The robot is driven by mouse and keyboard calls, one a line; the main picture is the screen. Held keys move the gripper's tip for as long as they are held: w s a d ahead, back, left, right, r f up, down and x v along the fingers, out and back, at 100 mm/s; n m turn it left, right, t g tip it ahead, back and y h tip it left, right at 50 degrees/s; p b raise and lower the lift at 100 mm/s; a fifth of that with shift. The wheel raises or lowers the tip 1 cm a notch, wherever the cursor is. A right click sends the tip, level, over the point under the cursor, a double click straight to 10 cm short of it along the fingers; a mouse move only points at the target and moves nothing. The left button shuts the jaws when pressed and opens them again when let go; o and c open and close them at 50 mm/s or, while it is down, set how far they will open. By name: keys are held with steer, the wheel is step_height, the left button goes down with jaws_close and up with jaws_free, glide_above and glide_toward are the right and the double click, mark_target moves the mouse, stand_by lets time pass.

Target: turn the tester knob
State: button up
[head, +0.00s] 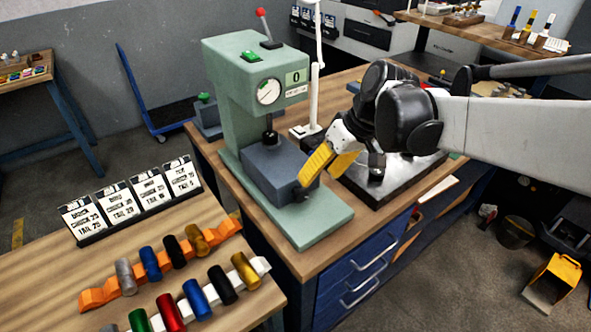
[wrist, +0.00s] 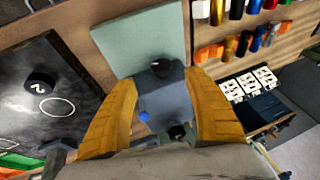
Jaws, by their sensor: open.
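The tester (head: 228,90) is a pale green machine with a round dial, a "0" display and a grey block (head: 268,170) on its base plate. A small dark knob (head: 302,194) sits at the block's near right end. What looks like the same knob (wrist: 161,69) shows in the wrist view, at the block's upper end. My gripper (head: 322,178) is open, its yellow fingers pointing down beside the block's right side. In the wrist view the fingers (wrist: 163,80) stand apart on either side of the knob end. I cannot tell whether they touch it.
A dark plate (head: 398,178) with a round weight-like piece lies right of the tester. A white post (head: 316,85) stands behind my gripper. Racks of coloured cylinders (head: 196,297) and cards (head: 130,200) are on the left bench. The front of the tester's green base plate (head: 318,222) is bare.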

mark_target(303, 192)
steer(key=shift+n+t+h, duration=0.4)
steer(key=shift+t+h, duration=0.5)
steer(key=b+x, duration=0.1)
steer(key=x, duration=0.2)
steer(key=a+b+x, duration=0.1)
steer(key=x, duration=0.3)
steer(key=s+a+b+x, duration=0.1)
steer(key=b+x, duration=0.1)
steer(key=x, duration=0.1)
steer(key=shift+w+a, duration=0.1)
steer(key=c, duration=1.3)
